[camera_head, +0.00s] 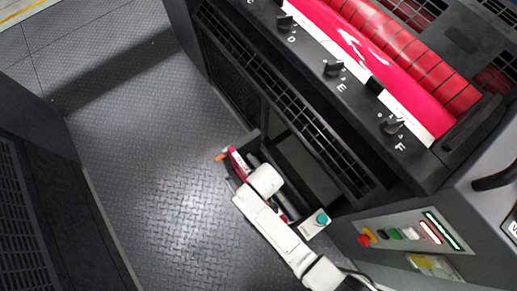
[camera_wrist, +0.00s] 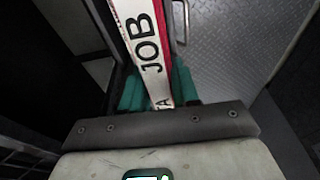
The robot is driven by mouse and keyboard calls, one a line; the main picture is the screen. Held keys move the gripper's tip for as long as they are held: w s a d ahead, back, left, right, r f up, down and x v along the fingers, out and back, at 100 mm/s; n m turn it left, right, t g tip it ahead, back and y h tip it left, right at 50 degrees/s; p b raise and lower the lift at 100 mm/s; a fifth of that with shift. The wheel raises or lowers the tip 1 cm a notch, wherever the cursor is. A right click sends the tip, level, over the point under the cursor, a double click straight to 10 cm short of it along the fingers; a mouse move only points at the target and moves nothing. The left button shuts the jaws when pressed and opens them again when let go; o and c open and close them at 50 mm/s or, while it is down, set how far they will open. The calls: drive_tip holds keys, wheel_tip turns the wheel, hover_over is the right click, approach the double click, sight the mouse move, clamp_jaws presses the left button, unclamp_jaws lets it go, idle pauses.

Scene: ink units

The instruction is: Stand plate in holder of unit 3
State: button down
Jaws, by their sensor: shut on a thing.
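The plate (camera_wrist: 148,50) is a narrow white strip with black "JOB" lettering and a red edge in the wrist view. My gripper (camera_wrist: 160,92) has teal finger pads on both sides of the plate's near end and is shut on it. In the head view a red and white part of the plate (camera_head: 238,160) shows beside the white arm, low along the dark machine's side. The arm hides much of the plate and the gripper there. A dark trough-like frame lies around this spot; I cannot tell whether it is the holder or whether the plate touches it.
The dark press (camera_head: 300,110) has lettered knobs and a red roller. A panel (camera_head: 415,235) with buttons and lit bars is at the lower right. A small box with a green button (camera_head: 322,218) sits near my arm. Patterned metal floor (camera_head: 150,170) is clear to the left, beside a dark cabinet (camera_head: 40,190).

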wheel_tip(320, 180, down, 12)
drive_tip(key=b, duration=1)
drive_tip(key=shift+f+b, duration=0.35)
idle(0.6)
drive_tip(key=c, duration=0.8)
unclamp_jaws()
drive_tip(key=shift+o, duration=0.2)
drive_tip(key=r+p, duration=0.1)
drive_tip(key=r, duration=0.2)
drive_tip(key=s+r+p, duration=0.1)
drive_tip(key=r, duration=0.3)
drive_tip(key=d+r+p, duration=0.1)
drive_tip(key=r, duration=0.2)
drive_tip(key=shift+s+r+p, duration=0.3)
drive_tip(key=shift+s+p, duration=0.05)
drive_tip(key=shift+s, duration=0.05)
wheel_tip(320, 180, up, 5)
drive_tip(key=p, duration=0.5)
drive_tip(key=shift+r, duration=0.1)
